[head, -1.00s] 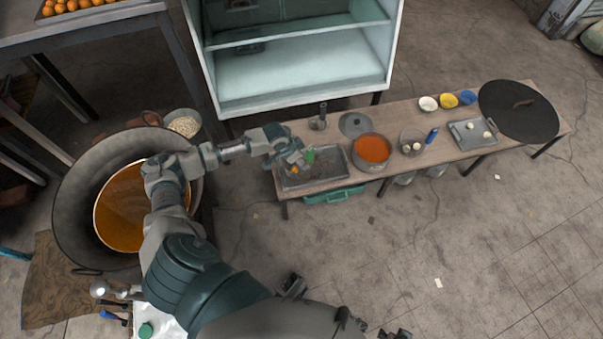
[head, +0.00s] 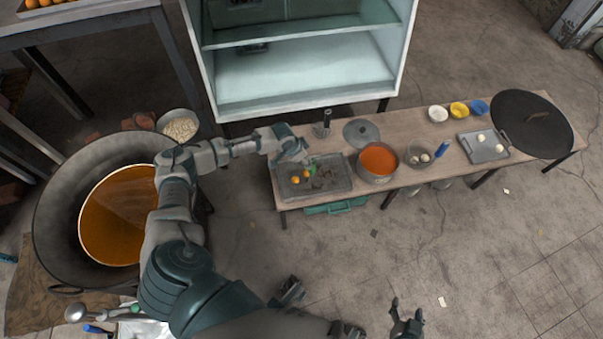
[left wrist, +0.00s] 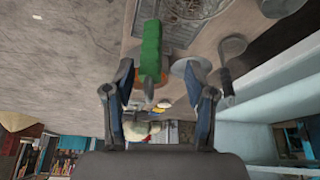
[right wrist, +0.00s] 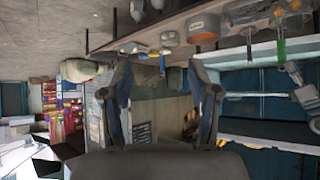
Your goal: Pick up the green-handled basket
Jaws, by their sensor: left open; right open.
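The green-handled basket lies on the long metal tray at the bench's left end. The round mesh is near the top. My right gripper (head: 406,318) is open and empty, low in the head view, away from the bench.
The metal tray (head: 284,190) holds orange pieces. A pot (head: 379,160), a lid (head: 362,132), several bowls and a small tray stand along the bench. A big pan of orange liquid (head: 112,220) is at left. A white cabinet stands behind.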

